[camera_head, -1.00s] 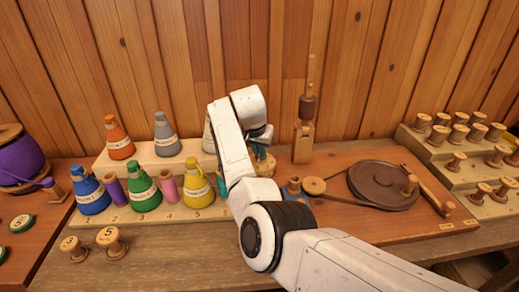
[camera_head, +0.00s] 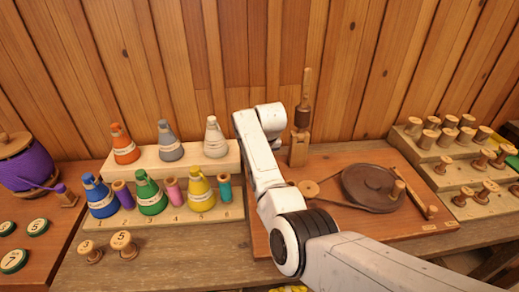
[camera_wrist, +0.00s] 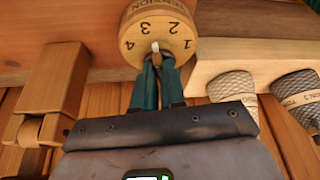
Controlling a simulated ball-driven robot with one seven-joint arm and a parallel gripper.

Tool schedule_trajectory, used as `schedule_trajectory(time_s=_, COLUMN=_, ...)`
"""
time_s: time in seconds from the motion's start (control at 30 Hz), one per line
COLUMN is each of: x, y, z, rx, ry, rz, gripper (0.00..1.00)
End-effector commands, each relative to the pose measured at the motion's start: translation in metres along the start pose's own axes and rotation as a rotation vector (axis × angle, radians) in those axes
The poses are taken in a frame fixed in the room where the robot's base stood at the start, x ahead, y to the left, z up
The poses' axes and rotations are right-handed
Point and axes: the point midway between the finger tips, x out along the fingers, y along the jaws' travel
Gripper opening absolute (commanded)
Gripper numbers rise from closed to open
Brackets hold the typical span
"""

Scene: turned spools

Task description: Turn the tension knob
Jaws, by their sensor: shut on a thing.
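The tension knob (camera_wrist: 158,30) shows in the wrist view as a round wooden face with the numbers 1 to 4 and a TENSION label, upside down in the picture. My gripper (camera_wrist: 157,62) has its dark teal fingers close together, shut on the knob at the edge of the numbered face. A small pale tab (camera_wrist: 155,46) shows at the fingertips; which number it lines up with is not clear. In the head view my arm hides both the gripper and the knob.
A wooden post (camera_head: 299,140) stands just right of my arm, and a brown wheel (camera_head: 372,187) lies further right. Spools (camera_head: 122,244) sit on the front bench.

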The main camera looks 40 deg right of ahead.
Motion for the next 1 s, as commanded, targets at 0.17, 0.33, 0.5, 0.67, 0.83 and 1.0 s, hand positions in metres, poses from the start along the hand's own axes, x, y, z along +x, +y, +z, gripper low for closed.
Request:
schedule_trajectory(time_s=0.17, x=-0.0022, y=0.0024, z=-0.0016, rx=-0.101, ry=0.002, rz=-0.041, gripper=0.00)
schedule_trajectory(time_s=0.33, x=-0.0015, y=0.0026, z=-0.0017, rx=-0.166, ry=0.003, rz=-0.068, gripper=0.00)
schedule_trajectory(time_s=0.5, x=-0.0008, y=0.0031, z=-0.0016, rx=-0.200, ry=0.003, rz=-0.083, gripper=0.00)
schedule_trajectory(time_s=0.67, x=-0.0005, y=0.0031, z=-0.0016, rx=-0.211, ry=0.003, rz=-0.087, gripper=0.00)
schedule_trajectory(time_s=0.83, x=-0.0004, y=0.0030, z=-0.0016, rx=-0.212, ry=0.003, rz=-0.087, gripper=0.00)
schedule_trajectory(time_s=1.0, x=-0.0005, y=0.0029, z=-0.0017, rx=-0.211, ry=0.003, rz=-0.087, gripper=0.13)
